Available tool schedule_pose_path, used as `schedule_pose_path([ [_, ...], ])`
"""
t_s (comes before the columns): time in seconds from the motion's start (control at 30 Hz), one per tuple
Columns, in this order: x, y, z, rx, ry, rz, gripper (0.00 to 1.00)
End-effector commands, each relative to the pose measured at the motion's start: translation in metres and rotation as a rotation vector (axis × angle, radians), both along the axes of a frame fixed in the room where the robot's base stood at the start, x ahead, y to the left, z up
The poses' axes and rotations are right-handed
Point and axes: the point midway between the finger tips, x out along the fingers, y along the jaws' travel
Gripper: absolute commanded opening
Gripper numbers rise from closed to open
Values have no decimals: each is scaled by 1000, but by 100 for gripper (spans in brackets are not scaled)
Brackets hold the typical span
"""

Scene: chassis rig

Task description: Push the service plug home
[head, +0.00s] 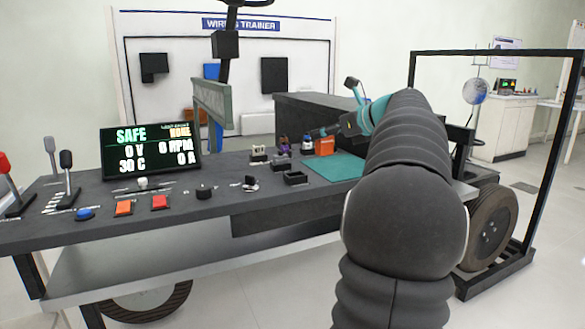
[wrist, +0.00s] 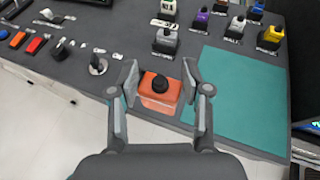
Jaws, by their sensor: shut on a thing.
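The service plug looks to be the orange block with a black knob (wrist: 160,92) between my fingers in the wrist view. It also shows in the head view (head: 325,147), below my gripper (head: 322,132). My gripper (wrist: 160,80) is shut on the plug, one finger on each side. A small black open-topped holder (head: 296,178) sits on the bench left of the teal mat in the head view. It is empty and stands apart from the plug. In the wrist view I cannot make out the holder; the plug covers that part of the bench.
The teal mat (wrist: 238,105) is bare. Several small coloured blocks (wrist: 236,30) stand behind it. A knob (wrist: 98,65) and orange and red buttons (head: 160,202) lie to the left. A display (head: 150,150) reads SAFE, 0 V, 0 A. The bench's front edge is close.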

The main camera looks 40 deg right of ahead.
Motion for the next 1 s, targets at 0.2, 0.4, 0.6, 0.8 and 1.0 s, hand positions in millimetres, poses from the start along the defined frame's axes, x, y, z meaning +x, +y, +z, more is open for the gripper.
schedule_pose_path([
  [0.2,39,22,-29,3,3,4,7],
  [0.4,65,35,-45,1,2,1,7],
  [0.6,71,39,-52,1,1,0,7],
  [0.8,71,39,-77,4,4,-1,7],
  [1.0,71,38,-89,1,1,-2,7],
])
